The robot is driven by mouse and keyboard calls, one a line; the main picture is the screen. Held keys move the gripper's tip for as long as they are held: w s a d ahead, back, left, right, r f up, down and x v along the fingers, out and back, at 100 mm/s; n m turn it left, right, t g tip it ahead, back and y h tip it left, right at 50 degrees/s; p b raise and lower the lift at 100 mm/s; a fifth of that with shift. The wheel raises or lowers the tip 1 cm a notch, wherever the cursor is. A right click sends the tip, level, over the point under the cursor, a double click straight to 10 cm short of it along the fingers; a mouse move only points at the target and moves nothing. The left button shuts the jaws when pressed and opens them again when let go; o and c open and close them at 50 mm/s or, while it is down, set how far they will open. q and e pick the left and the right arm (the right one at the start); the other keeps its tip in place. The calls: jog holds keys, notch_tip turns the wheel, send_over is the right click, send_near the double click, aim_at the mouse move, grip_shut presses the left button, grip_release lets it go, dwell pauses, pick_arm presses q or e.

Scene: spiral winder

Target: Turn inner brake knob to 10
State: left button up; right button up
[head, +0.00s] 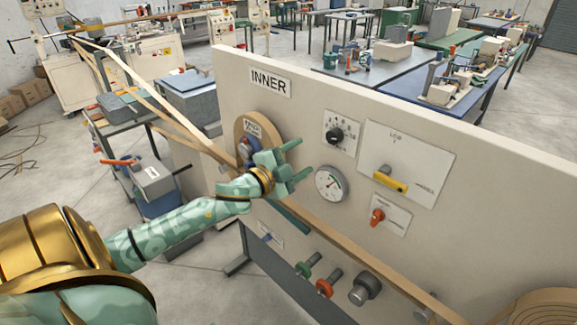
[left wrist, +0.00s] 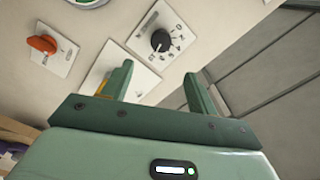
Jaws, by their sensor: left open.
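A black round knob (head: 336,135) sits on a white plate with a printed scale, on the upright beige panel right of the INNER sign (head: 270,81). The knob also shows in the left wrist view (left wrist: 160,41), ahead of the fingers. Its scale figures and setting are too small to read. My left gripper (head: 302,159) is open and empty, to the left of and below the knob, apart from it. In the left wrist view its two fingers (left wrist: 158,72) stand apart with nothing between them. My right gripper is not in view.
A round gauge (head: 331,184) lies below the knob. A yellow handle (head: 390,184) and an orange knob (head: 377,216) are to the right. A tan strip (head: 345,243) runs slanting across the panel below. Green and red knobs (head: 325,286) stick out lower down.

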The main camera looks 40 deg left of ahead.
pick_arm(q)
jog(key=s, duration=0.3)
jog(key=shift+s+a, duration=0.1)
jog(key=shift+s, duration=0.15)
dwell(0.4)
